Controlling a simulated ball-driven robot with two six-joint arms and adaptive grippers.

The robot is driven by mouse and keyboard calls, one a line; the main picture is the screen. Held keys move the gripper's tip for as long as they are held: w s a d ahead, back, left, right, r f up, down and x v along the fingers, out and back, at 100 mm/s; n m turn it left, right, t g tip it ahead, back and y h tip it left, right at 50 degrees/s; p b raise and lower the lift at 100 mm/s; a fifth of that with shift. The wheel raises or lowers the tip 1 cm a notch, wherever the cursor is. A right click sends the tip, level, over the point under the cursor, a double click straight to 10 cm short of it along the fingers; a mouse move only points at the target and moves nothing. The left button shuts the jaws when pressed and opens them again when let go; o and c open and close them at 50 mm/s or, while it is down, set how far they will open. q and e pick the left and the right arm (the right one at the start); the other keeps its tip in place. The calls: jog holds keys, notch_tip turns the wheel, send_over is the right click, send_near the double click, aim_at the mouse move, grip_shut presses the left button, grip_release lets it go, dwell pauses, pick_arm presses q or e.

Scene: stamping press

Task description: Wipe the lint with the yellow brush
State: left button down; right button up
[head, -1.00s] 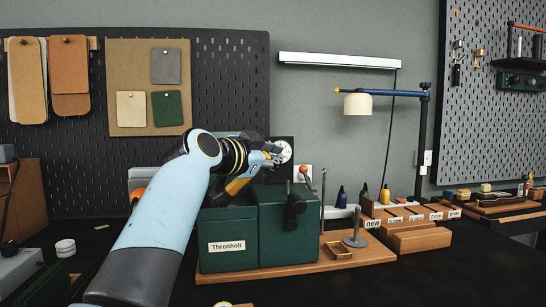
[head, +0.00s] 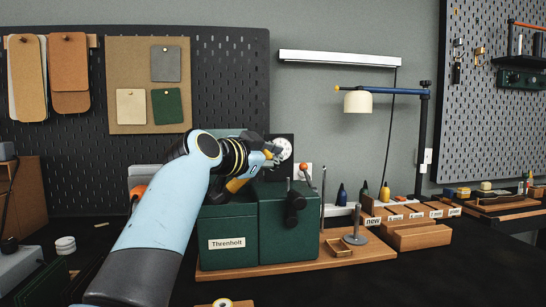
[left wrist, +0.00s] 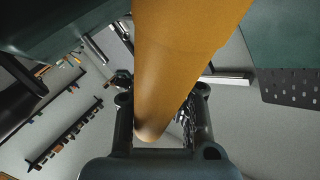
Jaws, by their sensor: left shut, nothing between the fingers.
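My left gripper (head: 276,156) is above the green press box labelled Threnholt (head: 228,232), in front of the round white dial. It is shut with nothing held between its fingers. A yellow-orange handle (head: 237,185) shows just under the gripper, over the box top. In the left wrist view a large yellow-orange handle (left wrist: 185,55) runs down close to the camera, across the gripper fingers. It may be the yellow brush; its bristles are hidden or out of view. I cannot make out any lint. My right gripper is not in view.
A wooden board (head: 365,250) under the press bears a grey post (head: 355,226) and a small wooden tray (head: 338,247). Wooden blocks (head: 418,236) and small bottles stand to the right. A lamp (head: 358,101) stands behind. The dark bench at front right is clear.

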aim_at(234, 185)
pick_arm(q)
jog(key=shift+a, duration=0.15)
dwell(0.3)
jog(key=shift+s+a, duration=0.2)
jog(key=shift+a, duration=0.35)
jog(key=shift+s+a, duration=0.2)
jog(key=shift+a, duration=0.35)
jog(key=shift+f, duration=0.45)
jog(key=shift+s+a, duration=0.15)
jog(key=shift+a, duration=0.45)
jog(key=shift+s+a, duration=0.15)
jog(key=shift+a, duration=0.45)
jog(key=shift+f+b, duration=0.4)
jog(key=shift+b, duration=0.05)
